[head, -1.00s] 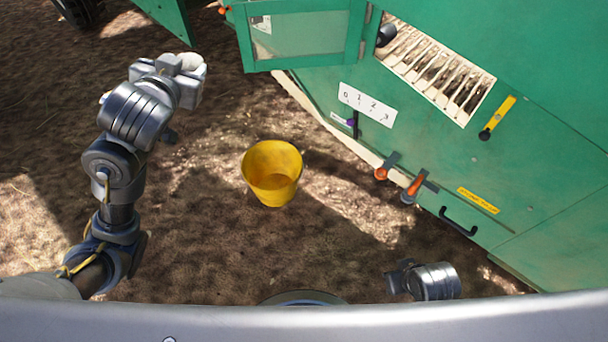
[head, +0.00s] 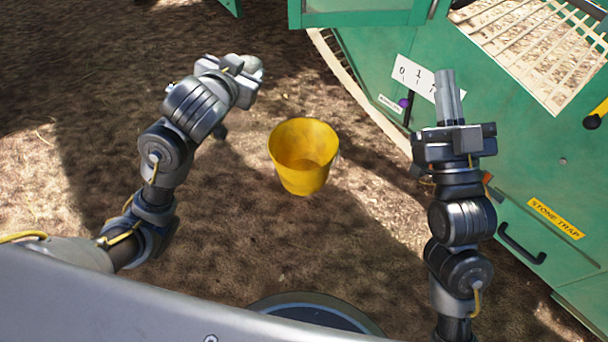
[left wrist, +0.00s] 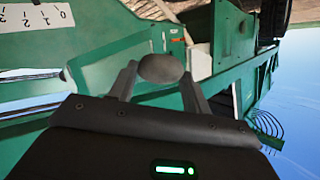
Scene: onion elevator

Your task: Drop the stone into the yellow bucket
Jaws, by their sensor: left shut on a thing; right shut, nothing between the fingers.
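The yellow bucket (head: 303,183) stands upright on the ground in the middle of the head view, and its visible inside looks empty. My left gripper (head: 249,66) is above and to the left of the bucket in the picture, not over its opening. In the left wrist view its two fingers are shut on the stone (left wrist: 162,68), a rounded grey-brown lump held between the fingertips. In the head view the stone is hard to tell from the gripper. My right gripper (head: 448,92) is shut and empty, pointing up the picture, right of the bucket, in front of the green machine.
The green machine (head: 365,60) fills the right side, with a number scale (head: 415,74), a slatted opening (head: 545,45), a yellow stone trap label (head: 556,218) and a black handle (head: 522,243). Bare brown ground surrounds the bucket.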

